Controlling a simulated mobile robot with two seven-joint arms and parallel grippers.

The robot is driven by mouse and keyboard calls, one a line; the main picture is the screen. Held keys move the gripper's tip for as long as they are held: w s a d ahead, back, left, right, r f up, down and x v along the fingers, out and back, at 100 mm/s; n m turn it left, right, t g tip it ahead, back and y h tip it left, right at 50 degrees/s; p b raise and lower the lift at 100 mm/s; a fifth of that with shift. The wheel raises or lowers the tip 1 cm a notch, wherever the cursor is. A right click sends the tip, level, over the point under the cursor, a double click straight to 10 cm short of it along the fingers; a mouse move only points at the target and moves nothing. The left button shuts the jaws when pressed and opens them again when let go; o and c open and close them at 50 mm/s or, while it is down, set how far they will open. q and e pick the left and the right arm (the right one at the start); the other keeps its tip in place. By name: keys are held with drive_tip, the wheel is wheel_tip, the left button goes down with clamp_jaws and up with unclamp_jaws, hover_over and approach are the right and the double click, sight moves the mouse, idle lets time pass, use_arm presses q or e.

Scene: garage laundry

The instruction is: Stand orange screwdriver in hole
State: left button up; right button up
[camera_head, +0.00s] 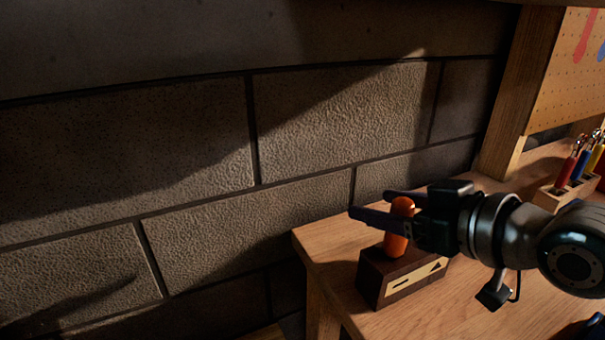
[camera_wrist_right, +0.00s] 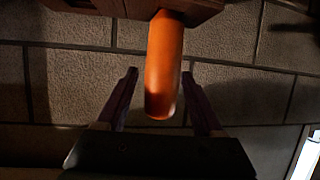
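The orange screwdriver (camera_head: 396,240) stands handle-up at the dark wooden block (camera_head: 374,281) near the bench's left corner. Its shaft is hidden, and how deep it sits cannot be seen. The block has a pale label on its front. My right gripper (camera_head: 370,203) reaches in from the right, its fingers either side of the handle. In the right wrist view, the orange handle (camera_wrist_right: 164,75) lies between the open fingers (camera_wrist_right: 159,76), with a gap on each side. The block (camera_wrist_right: 125,8) shows at the top edge there. My left gripper is out of view.
The wooden bench top (camera_head: 328,238) is clear to the left of the block. A brick wall (camera_head: 200,160) stands behind it. At the right is a wooden rack (camera_head: 550,199) with several coloured-handled tools, below a pegboard (camera_head: 568,75).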

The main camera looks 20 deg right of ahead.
drive_tip(key=p+v, duration=0.1)
drive_tip(key=v, duration=0.9)
drive_tip(key=shift+w, duration=0.1)
idle(0.6)
